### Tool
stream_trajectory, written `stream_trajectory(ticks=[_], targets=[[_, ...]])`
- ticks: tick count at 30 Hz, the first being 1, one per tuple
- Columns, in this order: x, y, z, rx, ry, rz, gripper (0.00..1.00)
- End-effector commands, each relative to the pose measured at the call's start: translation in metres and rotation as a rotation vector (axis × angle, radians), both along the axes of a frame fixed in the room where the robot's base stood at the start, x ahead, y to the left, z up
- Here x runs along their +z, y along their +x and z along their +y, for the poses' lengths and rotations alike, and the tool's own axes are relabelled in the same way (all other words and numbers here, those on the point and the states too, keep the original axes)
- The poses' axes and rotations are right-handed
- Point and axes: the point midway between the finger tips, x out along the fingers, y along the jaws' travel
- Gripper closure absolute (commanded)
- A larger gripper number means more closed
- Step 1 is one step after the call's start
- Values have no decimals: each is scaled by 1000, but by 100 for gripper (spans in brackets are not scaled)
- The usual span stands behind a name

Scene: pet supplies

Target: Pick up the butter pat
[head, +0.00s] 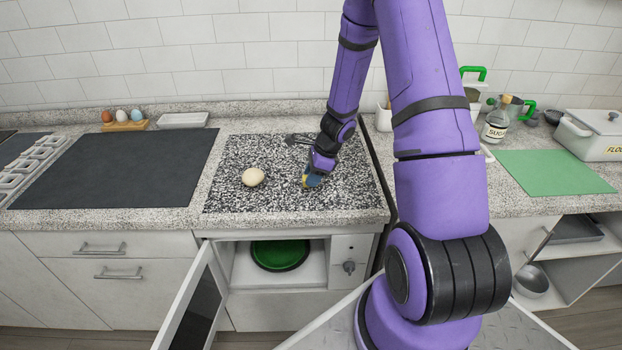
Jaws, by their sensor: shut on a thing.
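My gripper (312,180) is low over the speckled black-and-white board on the counter, right of the round cream-coloured item. Its jaws are shut on a small yellow thing (305,182), which looks like the butter pat. Only a sliver of it shows; the fingers and a blue part beside it hide the rest. I cannot tell whether it touches the board.
A round cream-coloured item (253,177) lies on the speckled board (237,200), left of my gripper. A dark flat panel (120,170) lies further left. Below, an open cabinet door (196,305) juts out, with a green round dish (279,256) inside.

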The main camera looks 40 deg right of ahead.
Motion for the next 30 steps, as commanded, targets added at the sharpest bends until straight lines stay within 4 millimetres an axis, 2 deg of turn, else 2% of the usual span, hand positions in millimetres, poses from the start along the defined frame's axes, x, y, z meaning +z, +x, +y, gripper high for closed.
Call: stream_trajectory(ticks=[8, 15, 23, 30], targets=[[13, 0, 0, 1, -1, -1, 89], [37, 0, 0, 2, -2, -3, 89], [39, -42, -21, -6, 1, 1, 89], [45, -93, -46, -6, 1, 1, 89]])
